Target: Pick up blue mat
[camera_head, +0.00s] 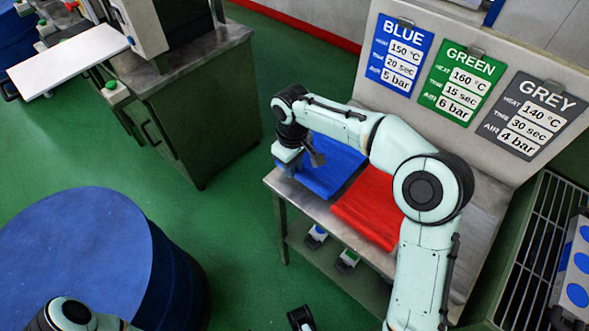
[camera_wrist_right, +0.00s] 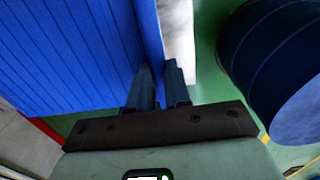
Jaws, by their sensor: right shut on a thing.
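The blue mat (camera_head: 335,168) lies at the left end of the metal table, beside a red mat (camera_head: 372,208). My right gripper (camera_head: 290,168) is at the blue mat's left edge, with the arm reaching over the table from the right. In the right wrist view, the fingers (camera_wrist_right: 161,85) are shut on the edge of the ribbed blue mat (camera_wrist_right: 75,55). I cannot tell whether the mat is lifted off the table. A dark part at the bottom edge of the head view may be my left gripper (camera_head: 301,318); its jaws are unclear.
Blue, green and grey setting signs (camera_head: 470,85) hang on the panel behind the table (camera_head: 320,208). Small items (camera_head: 346,260) sit on its lower shelf. A large blue drum (camera_head: 75,255) stands at left, and a machine cabinet (camera_head: 200,110) behind. Green floor lies clear between.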

